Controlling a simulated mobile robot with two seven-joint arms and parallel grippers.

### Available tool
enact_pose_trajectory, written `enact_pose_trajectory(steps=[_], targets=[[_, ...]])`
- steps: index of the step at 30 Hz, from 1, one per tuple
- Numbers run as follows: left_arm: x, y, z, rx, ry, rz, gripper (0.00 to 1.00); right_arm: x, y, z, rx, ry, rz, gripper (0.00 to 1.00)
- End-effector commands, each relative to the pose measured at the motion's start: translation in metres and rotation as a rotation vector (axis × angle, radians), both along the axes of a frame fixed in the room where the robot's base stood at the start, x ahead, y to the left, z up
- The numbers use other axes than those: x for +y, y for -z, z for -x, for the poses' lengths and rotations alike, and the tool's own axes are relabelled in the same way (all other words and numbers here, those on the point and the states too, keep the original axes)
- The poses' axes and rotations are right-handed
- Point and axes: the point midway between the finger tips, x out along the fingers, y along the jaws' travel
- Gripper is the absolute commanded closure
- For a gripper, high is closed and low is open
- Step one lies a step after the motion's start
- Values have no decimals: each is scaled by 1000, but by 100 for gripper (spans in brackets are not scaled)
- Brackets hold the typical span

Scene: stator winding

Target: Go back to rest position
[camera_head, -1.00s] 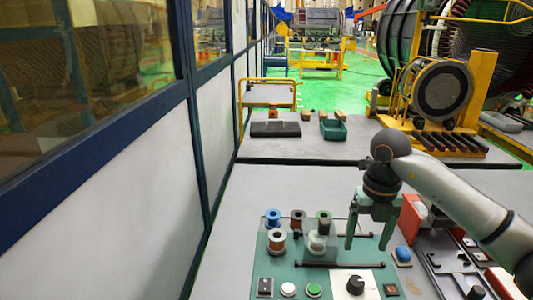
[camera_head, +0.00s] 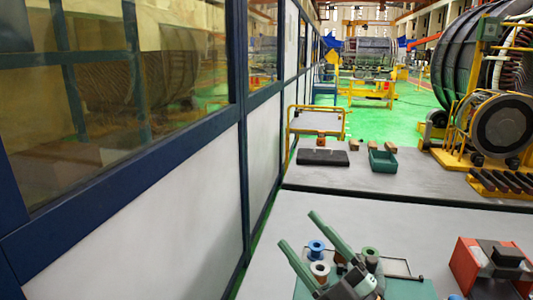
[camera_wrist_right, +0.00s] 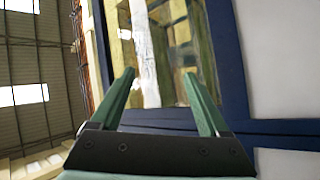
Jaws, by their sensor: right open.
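My right gripper (camera_head: 299,229) is in the lower middle of the head view. Its two green fingers are spread apart and point up and to the left, with nothing between them. It is in front of the green work mat (camera_head: 412,290) and partly hides it. In the right wrist view the open gripper (camera_wrist_right: 159,75) faces the window and wall panels, and its fingers are empty. My left gripper is in neither view.
Spools stand on the mat, among them a blue one (camera_head: 316,248) and a green-topped one (camera_head: 370,252). A red box (camera_head: 466,266) is at the right. A teal bin (camera_head: 383,162) and a black block (camera_head: 322,157) sit farther back. A blue-framed wall (camera_head: 190,215) runs along the left.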

Motion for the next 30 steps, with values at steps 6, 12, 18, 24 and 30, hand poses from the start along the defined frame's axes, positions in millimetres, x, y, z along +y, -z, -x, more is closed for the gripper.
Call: enact_pose_trajectory(steps=[6,12,18,24,30], targets=[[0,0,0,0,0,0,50,-83,79,-12,448,362,-267,21],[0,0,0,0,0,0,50,-137,193,37,953,635,-365,21],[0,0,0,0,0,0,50,-152,271,114,1369,772,-355,21],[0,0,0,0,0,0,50,-152,308,180,1647,822,-312,21],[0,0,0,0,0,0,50,-147,327,241,1880,835,-259,21]])
